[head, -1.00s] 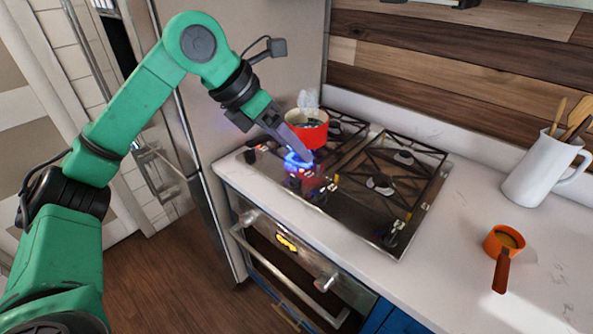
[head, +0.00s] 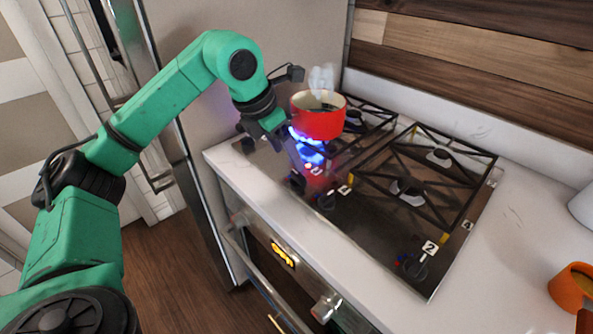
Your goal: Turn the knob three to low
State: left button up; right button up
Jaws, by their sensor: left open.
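The gas cooktop (head: 375,225) has several dark knobs along its front edge. One knob (head: 411,265) sits at the near right corner, beside a small white tag that seems to read 2. Two more knobs, a middle one (head: 326,200) and one to its left (head: 297,182), sit in front of the lit burner. Tags near these are too small to read, so I cannot tell which knob is three. My left gripper (head: 279,140) is open and empty, above the cooktop's left front part, left of the blue flame (head: 308,148). My right gripper is not in view.
A steaming red pot (head: 318,118) stands over the lit flame, close to my left gripper. Black grates (head: 425,175) cover the right burners. An orange pan (head: 572,287) is on the white counter at right. The oven front (head: 285,255) is below.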

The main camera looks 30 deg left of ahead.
aim_at(298, 173)
pick_arm(q)
jog(key=x, duration=0.7)
jog(key=shift+f, duration=0.15)
grip_shut()
jog(key=shift+m, duration=0.4)
jog(key=m+h, duration=0.1)
jog(key=m, duration=0.1)
jog(key=shift+w+m+g+p, duration=0.1)
jog(key=shift+m+g+p, duration=0.25)
jog(key=shift+m+g, duration=0.05)
jog(key=m+g+h+p, duration=0.1)
jog(key=m, duration=0.2)
jog(key=shift+a, duration=0.1)
jog(key=shift+w+m+g+h+p, duration=0.1)
jog(key=shift+m+g+h+p, duration=0.3)
jog(key=shift+m, duration=1.2)
